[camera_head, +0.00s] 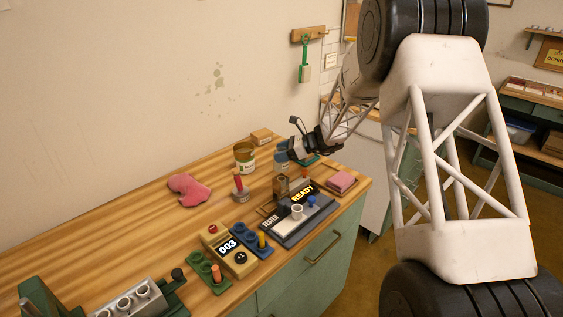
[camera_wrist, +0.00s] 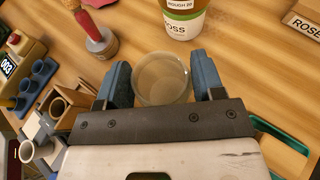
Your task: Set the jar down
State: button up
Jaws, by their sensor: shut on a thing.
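A clear round jar (camera_wrist: 162,78) sits between the two blue fingers of my gripper (camera_wrist: 163,84) in the wrist view. My gripper is shut on it, and its inside looks tan and see-through. In the head view my gripper (camera_head: 290,152) hangs over the back right part of the wooden table (camera_head: 150,225), just right of a labelled can (camera_head: 244,157). The jar is hard to make out there against the blue fingers. I cannot tell whether the jar's base touches the table.
The can (camera_wrist: 183,20) and a red-handled tool (camera_wrist: 97,35) stand close ahead. A tester (camera_head: 298,215) with a READY display lies in front, a brown holder (camera_head: 281,187) by it. A pink sponge (camera_head: 341,181) is right. Bare wood lies around the pink cloth (camera_head: 188,187).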

jog(key=shift+f, duration=0.1)
jog(key=shift+f, duration=1.8)
jog(key=shift+f, duration=0.1)
jog(key=o, duration=1)
jog(key=shift+c, duration=0.2)
jog(key=shift+d, duration=0.1)
jog(key=v, duration=1.2)
